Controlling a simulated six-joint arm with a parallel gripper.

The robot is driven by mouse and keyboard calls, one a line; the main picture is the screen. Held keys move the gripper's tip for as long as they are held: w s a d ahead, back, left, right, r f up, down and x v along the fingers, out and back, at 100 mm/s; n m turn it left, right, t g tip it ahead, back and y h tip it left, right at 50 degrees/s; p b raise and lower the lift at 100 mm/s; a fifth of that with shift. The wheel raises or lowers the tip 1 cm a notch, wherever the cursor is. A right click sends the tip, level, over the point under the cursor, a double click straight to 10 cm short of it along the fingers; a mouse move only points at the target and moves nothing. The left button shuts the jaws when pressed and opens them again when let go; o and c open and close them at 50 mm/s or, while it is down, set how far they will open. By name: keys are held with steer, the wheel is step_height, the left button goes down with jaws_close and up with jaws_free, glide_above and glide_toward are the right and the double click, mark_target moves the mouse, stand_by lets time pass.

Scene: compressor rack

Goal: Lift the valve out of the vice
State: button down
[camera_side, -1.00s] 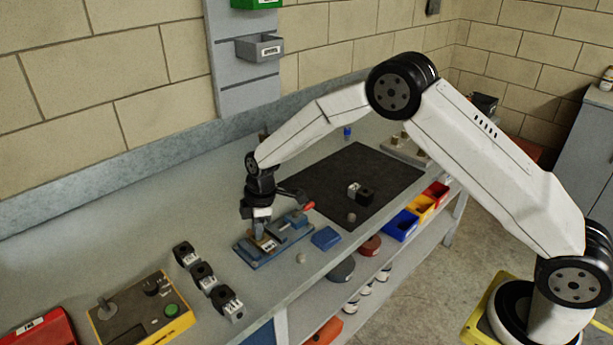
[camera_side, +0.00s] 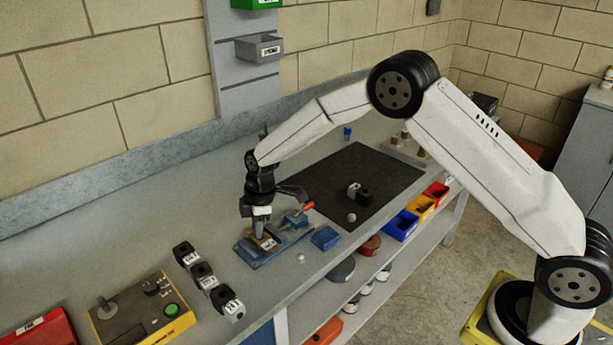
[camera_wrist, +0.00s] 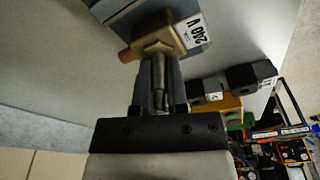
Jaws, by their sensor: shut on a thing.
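The valve is a brass-coloured body (camera_wrist: 158,42) with a copper-coloured stub and a white "240 V" label. In the side view the valve (camera_side: 268,244) is small and partly hidden, at the left part of the blue vice (camera_side: 256,260). The vice lies on the bench near its front edge and has a red-tipped handle. My gripper (camera_side: 260,235) points down over the vice. In the wrist view my gripper (camera_wrist: 160,85) is shut on the valve's narrow stem. I cannot tell whether the valve is clear of the vice jaws.
Several black blocks (camera_side: 204,276) stand in a row left of the vice, near a yellow control box (camera_side: 140,310). A blue block (camera_side: 326,237) sits just right of the vice. A dark mat (camera_side: 365,178) lies behind it. The bench behind and left is clear.

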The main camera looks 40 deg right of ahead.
steer(key=shift+r, duration=0.4)
step_height(320, 180, up, 2)
steer(key=shift+r, duration=0.1)
steer(key=s+d+r, duration=0.2)
steer(key=s+r, duration=0.7)
steer(key=s, duration=0.4)
steer(key=shift+s+d+r, duration=0.15)
steer(key=shift+s+r, duration=0.15)
steer(key=shift+s, duration=0.1)
steer(key=shift+w+d, duration=0.1)
